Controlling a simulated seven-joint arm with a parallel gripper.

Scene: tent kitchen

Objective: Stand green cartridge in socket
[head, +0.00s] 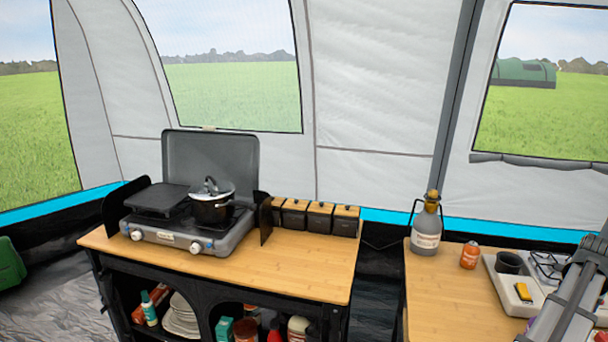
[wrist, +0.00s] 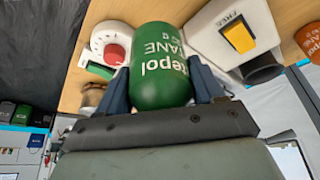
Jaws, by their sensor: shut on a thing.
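The green cartridge (wrist: 160,68), with white lettering, is between the two blue-grey fingers of my gripper (wrist: 163,88) in the wrist view. The gripper is shut on it. The black cup-shaped socket (wrist: 262,68) is on the white station (wrist: 205,35), to the right of the cartridge and apart from it. A yellow switch (wrist: 238,34) marked FREE is on the same station. In the head view the socket (head: 508,262) and the yellow switch (head: 523,292) show on the right table. The cartridge is not visible there.
An orange canister (head: 470,256) and a grey bottle (head: 426,228) stand left of the station. A small burner (head: 548,264) is beside the socket. A round white device with a red knob (wrist: 114,53) is left of the cartridge. The table's front left (head: 440,300) is clear.

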